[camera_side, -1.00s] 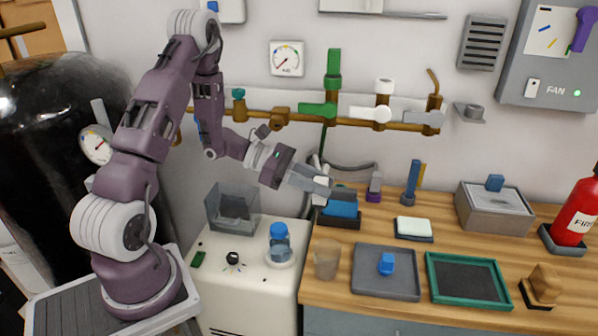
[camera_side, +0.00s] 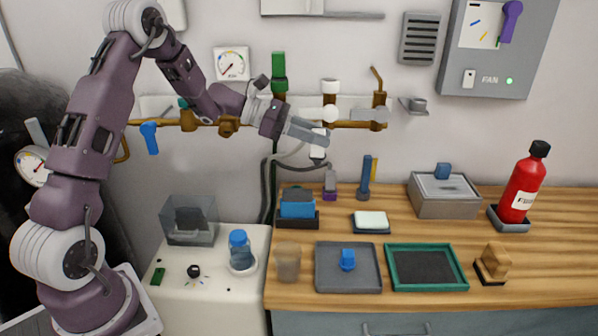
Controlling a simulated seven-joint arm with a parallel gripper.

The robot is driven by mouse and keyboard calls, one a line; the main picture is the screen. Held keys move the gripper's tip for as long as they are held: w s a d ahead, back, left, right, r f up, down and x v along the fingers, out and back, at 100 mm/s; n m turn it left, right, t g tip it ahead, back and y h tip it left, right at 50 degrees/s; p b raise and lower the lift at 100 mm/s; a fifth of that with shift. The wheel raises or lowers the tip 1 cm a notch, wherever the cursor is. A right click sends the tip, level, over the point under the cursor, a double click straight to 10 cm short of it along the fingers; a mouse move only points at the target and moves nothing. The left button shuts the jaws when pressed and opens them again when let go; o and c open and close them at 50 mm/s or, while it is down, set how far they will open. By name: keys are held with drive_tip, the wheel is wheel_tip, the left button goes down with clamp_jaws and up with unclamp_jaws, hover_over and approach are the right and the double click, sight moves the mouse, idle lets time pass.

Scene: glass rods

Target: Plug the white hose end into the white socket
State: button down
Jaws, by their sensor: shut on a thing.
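My gripper (camera_side: 322,138) is shut on the white hose end (camera_side: 318,153), which shows as a small pale piece just under the fingers. The white socket (camera_side: 331,87) appears as a white collar on top of an upright brass outlet on the wall pipe. A white lever (camera_side: 330,113) sits below the collar. My gripper is below this outlet in the picture, and the hose end is apart from the collar. The gap in depth is hard to tell. The fingers hide part of the hose end.
A green fitting (camera_side: 279,70) stands left of the white outlet, and a bent brass outlet (camera_side: 378,90) stands right. A purple-based hose end (camera_side: 330,182) and blue holder (camera_side: 297,204) stand on the wooden counter (camera_side: 540,260) below.

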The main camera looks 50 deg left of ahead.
drive_tip(key=w+a+r+n+t+y, duration=0.1)
drive_tip(key=w+a+r+n+y, duration=0.25)
drive_tip(key=r, duration=0.35)
drive_tip(key=w+a+r+n+t+y, duration=0.2)
drive_tip(key=w+r, duration=0.3)
drive_tip(key=r, duration=0.2)
drive_tip(key=w+a+r+n+t+y, duration=0.1)
drive_tip(key=w+a+r+n+y, duration=0.1)
drive_tip(key=w+r, duration=0.35)
drive_tip(key=shift+s+a+f, duration=0.1)
drive_tip(key=shift+s+f, duration=0.2)
drive_tip(key=shift+f, duration=0.35)
drive_tip(key=shift+s+a+f, duration=0.1)
drive_tip(key=shift+s+f, duration=0.15)
drive_tip(key=shift+f, duration=0.45)
drive_tip(key=shift+s+a+f, duration=0.1)
drive_tip(key=shift+s+f, duration=0.2)
drive_tip(key=shift+f, duration=0.35)
drive_tip(key=shift+d+f, duration=0.1)
drive_tip(key=shift+f, duration=0.4)
drive_tip(key=c, duration=1.4)
unclamp_jaws()
drive_tip(key=shift+o, duration=0.2)
drive_tip(key=v, duration=1.1)
drive_tip(key=shift+f, duration=0.15)
drive_tip(key=shift+s+d, duration=0.1)
